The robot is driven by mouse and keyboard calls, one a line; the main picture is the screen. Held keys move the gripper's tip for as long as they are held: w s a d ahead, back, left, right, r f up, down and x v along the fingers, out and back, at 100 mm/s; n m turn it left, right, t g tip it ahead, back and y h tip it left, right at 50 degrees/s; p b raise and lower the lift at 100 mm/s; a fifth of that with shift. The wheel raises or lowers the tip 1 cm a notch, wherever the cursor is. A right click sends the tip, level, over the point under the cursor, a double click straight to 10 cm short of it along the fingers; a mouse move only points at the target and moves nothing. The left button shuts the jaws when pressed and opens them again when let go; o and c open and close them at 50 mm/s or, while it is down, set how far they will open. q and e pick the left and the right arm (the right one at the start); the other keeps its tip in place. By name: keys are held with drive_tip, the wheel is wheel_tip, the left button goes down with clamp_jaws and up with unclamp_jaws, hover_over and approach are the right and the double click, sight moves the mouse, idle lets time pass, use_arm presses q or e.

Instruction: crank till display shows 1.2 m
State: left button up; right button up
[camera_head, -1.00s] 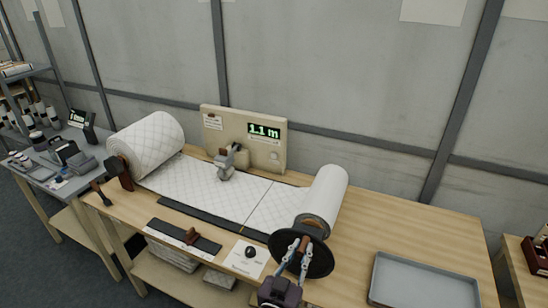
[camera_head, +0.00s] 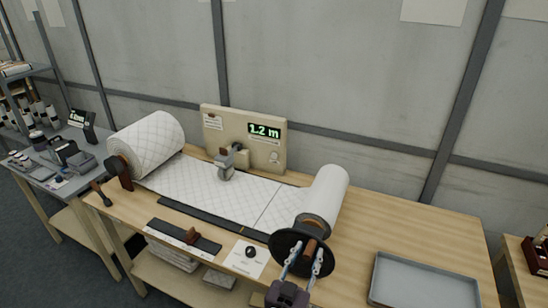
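The display (camera_head: 264,130) on the beige panel (camera_head: 223,139) reads 1.2 m in green. The take-up roll (camera_head: 326,197) of white wadding stands at the right of the bench, with a dark round crank disc (camera_head: 288,238) at its front end. My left gripper (camera_head: 306,255) is at the disc, its fingers around the brown crank handle (camera_head: 311,247); it looks shut on it, partly hiding it. The quilted white sheet (camera_head: 212,188) runs from the large supply roll (camera_head: 145,146) to the take-up roll, with a dark line across it. My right gripper is out of view.
A grey clamp-like device (camera_head: 224,165) stands over the sheet. A dark bar (camera_head: 184,238) with a brown knob and a white card (camera_head: 247,260) lie at the front. An empty grey tray (camera_head: 425,281) is at the right. The bench right of the roll (camera_head: 400,225) is clear.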

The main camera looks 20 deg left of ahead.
use_arm(q)
drive_tip(key=shift+o, duration=0.5)
drive_tip(key=shift+r, duration=0.1)
drive_tip(key=s, duration=1)
drive_tip(key=shift+a, duration=0.2)
